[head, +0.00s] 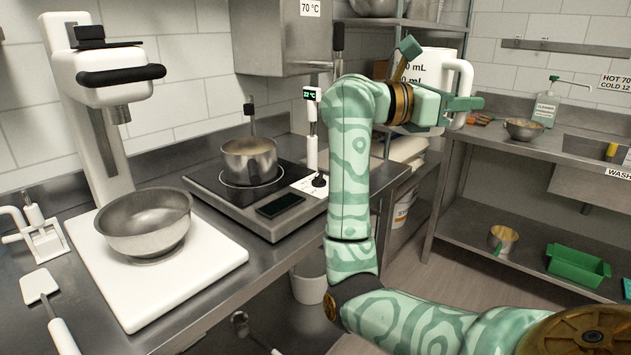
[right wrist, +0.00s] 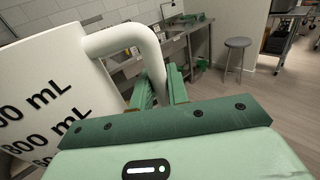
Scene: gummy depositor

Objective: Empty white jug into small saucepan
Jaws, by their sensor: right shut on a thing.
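The white jug (head: 437,62) with mL markings is up in the air beyond my right forearm and looks roughly upright. My right gripper (head: 462,104) is shut on the jug's handle. In the right wrist view the jug (right wrist: 50,90) fills the left side, and its handle (right wrist: 128,37) runs down between the fingers (right wrist: 160,88). The jug's contents are hidden. A small metal saucepan (head: 249,162) stands on the black hob (head: 215,183), left of the jug and apart from it. My left gripper is not in view.
A steel bowl (head: 146,222) sits on the white stand mixer's base (head: 190,277) at the left. A thermometer post (head: 312,130) reading 22 °C stands right of the saucepan, near my arm. Shelving is behind the jug. A sink bench (head: 520,145) is at the right.

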